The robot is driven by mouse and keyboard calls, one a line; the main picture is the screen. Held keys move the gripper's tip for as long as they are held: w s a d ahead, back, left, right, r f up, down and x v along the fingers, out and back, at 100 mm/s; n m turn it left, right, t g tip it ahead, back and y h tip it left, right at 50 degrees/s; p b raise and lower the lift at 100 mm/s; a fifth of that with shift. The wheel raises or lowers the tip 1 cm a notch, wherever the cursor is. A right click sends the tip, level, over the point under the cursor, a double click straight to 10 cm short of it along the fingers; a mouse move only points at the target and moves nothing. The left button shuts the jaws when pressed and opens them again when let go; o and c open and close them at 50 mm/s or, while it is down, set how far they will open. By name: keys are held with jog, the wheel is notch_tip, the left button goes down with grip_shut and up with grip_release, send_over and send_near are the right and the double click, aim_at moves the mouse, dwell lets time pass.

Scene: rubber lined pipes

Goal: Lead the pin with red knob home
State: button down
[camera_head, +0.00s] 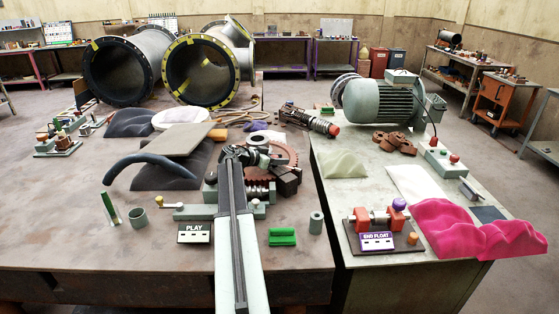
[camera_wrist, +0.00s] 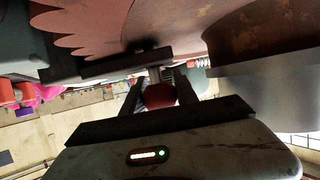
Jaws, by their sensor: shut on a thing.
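In the wrist view my gripper (camera_wrist: 159,92) is shut on the red knob (camera_wrist: 160,96) of the pin, with one dark finger on each side. A short grey shank (camera_wrist: 154,74) runs from the knob towards a dark bar (camera_wrist: 125,62) beside a rust-red toothed wheel (camera_wrist: 95,25). I cannot tell whether the shank's tip is inside a hole. In the head view my arm reaches over the table to the gear assembly, left of the toothed wheel (camera_head: 287,156). The knob and fingertips are hidden there by my own arm.
A worm shaft (camera_head: 258,191) and dark blocks crowd close to my gripper. A PLAY sign (camera_head: 194,234), a green block (camera_head: 282,237) and a grey cylinder (camera_head: 316,222) stand in front. A grey plate (camera_head: 175,139) lies left. A green motor (camera_head: 378,103) stands on the right bench.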

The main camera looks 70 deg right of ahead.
jog(key=shift+f+b, duration=0.4)
jog(key=shift+f, duration=0.1)
jog(key=c, duration=0.9)
grip_release()
jog(key=shift+a, duration=0.1)
jog(key=p+v, duration=0.3)
jog(key=v, duration=0.4)
jog(key=shift+r, duration=0.1)
jog(key=shift+w+a+r, duration=0.1)
jog(key=shift+w+a, duration=0.15)
